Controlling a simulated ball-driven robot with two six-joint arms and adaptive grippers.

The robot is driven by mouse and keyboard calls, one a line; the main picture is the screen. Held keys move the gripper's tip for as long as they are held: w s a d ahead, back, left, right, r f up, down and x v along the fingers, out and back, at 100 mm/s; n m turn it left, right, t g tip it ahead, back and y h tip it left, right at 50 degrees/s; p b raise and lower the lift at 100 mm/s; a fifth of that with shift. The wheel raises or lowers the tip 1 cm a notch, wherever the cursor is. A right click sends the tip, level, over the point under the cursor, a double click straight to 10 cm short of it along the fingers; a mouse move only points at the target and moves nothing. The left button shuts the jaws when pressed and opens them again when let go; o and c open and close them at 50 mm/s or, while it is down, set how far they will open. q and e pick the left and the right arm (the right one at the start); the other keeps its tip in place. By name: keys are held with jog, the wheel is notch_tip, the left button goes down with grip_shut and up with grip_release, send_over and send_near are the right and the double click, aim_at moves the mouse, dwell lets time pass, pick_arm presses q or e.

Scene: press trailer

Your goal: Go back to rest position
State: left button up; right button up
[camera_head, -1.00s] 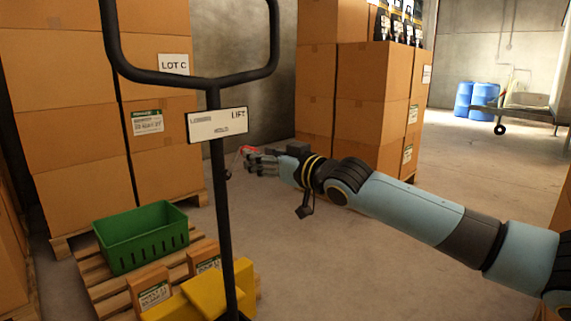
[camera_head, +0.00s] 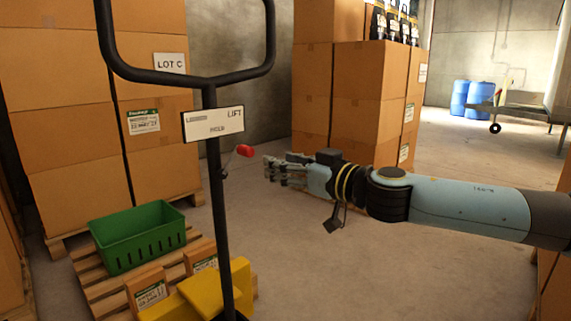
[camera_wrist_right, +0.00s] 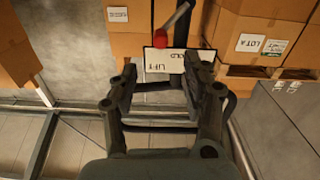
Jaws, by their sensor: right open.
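My right gripper (camera_head: 272,168) is open and empty, at the end of my right arm coming in from the right in the head view. It is to the right of the pallet truck's black handle (camera_head: 213,165) and apart from the red-tipped lever (camera_head: 244,151) on it. In the right wrist view, my right gripper (camera_wrist_right: 160,85) has its fingers spread. The red lever tip (camera_wrist_right: 162,42) and the LIFT plate (camera_wrist_right: 168,62) show beyond the fingers. My left gripper is not in view.
A green crate (camera_head: 138,232) sits on a wooden pallet (camera_head: 95,275) at lower left, beside small boxes. Stacked cartons (camera_head: 62,110) stand at left and more cartons (camera_head: 365,95) behind my right arm. Blue barrels (camera_head: 470,98) are far right. Bare floor lies below my arm.

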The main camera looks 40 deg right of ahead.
dwell(0.5)
jog(key=s+d+f+m+g+h+p, duration=0.2)
jog(key=s+d+f+m, duration=0.1)
jog(key=f, duration=0.5)
jog(key=s+d+f+m+g+h+p, duration=0.2)
jog(key=d+f+m, duration=0.1)
jog(key=f, duration=0.6)
jog(key=s+a+f+g+p, duration=0.1)
jog(key=s+f+g, duration=0.1)
jog(key=s+f, duration=0.55)
jog(key=s+f+g+p, duration=0.1)
jog(key=s+f+g, duration=0.3)
jog(key=f, duration=0.6)
jog(key=s+a+f+n+g, duration=0.1)
jog(key=s+a+f, duration=0.4)
jog(key=s, duration=0.6)
jog(key=s+a+f+n+g+y+p, duration=0.1)
jog(key=s+a+f+g, duration=0.3)
jog(key=s, duration=0.8)
jog(key=s+a+f+n+g, duration=0.2)
jog(key=s+a+f, duration=0.3)
jog(key=s+f, duration=0.3)
jog(key=s, duration=0.4)
jog(key=shift+s+a+f+n+y, duration=0.25)
jog(key=shift+a+f+n+y, duration=0.05)
jog(key=shift+f+n+y, duration=0.1)
